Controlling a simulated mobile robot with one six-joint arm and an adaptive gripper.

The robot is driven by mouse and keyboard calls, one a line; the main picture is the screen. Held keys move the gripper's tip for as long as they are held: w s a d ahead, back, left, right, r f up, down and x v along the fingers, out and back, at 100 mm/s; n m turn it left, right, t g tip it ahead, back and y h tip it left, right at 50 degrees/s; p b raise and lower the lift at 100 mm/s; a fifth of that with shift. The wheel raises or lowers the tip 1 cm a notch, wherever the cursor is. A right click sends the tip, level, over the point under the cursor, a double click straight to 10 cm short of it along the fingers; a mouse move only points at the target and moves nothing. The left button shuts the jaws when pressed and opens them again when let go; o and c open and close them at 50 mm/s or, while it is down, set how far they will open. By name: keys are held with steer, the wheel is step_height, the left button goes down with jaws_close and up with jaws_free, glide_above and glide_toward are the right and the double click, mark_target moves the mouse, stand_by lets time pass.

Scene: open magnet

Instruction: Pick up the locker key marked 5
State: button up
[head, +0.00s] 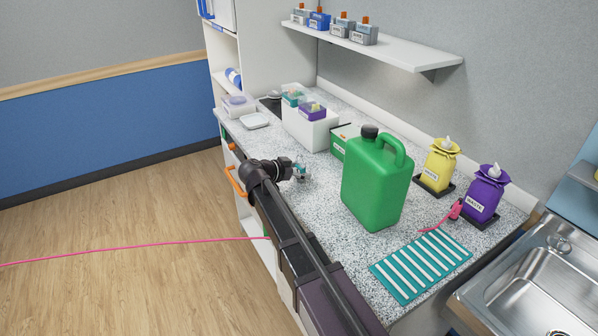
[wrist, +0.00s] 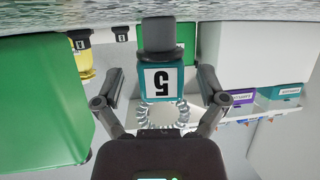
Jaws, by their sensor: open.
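The locker key marked 5 (wrist: 160,82) has a teal body, a white label with a black 5, a grey end and a pale coiled ring. In the wrist view, which looks upside down, its grey end meets the speckled counter and the number is inverted. My gripper (wrist: 159,88) is open, with one finger on each side of the key and visible gaps to both.
A large green jug (head: 375,185) stands right of my gripper. A white box (head: 308,130) and a green box (head: 343,142) stand behind. The counter (head: 270,140) has bare room around.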

mark_target(300, 165)
steer(key=shift+c, duration=0.2)
steer(key=c, duration=1)
steer(key=shift+c, duration=0.2)
steer(key=shift+r, duration=0.1)
steer(key=shift+r+p, duration=0.95)
steer(key=shift+p, duration=0.15)
steer(key=shift+r+p, duration=0.8)
steer(key=s, duration=0.5)
steer(key=s+r, duration=0.1)
steer(key=s, duration=0.4)
steer(key=s+d+p, duration=0.1)
steer(key=s, duration=0.5)
steer(key=shift+r, duration=0.15)
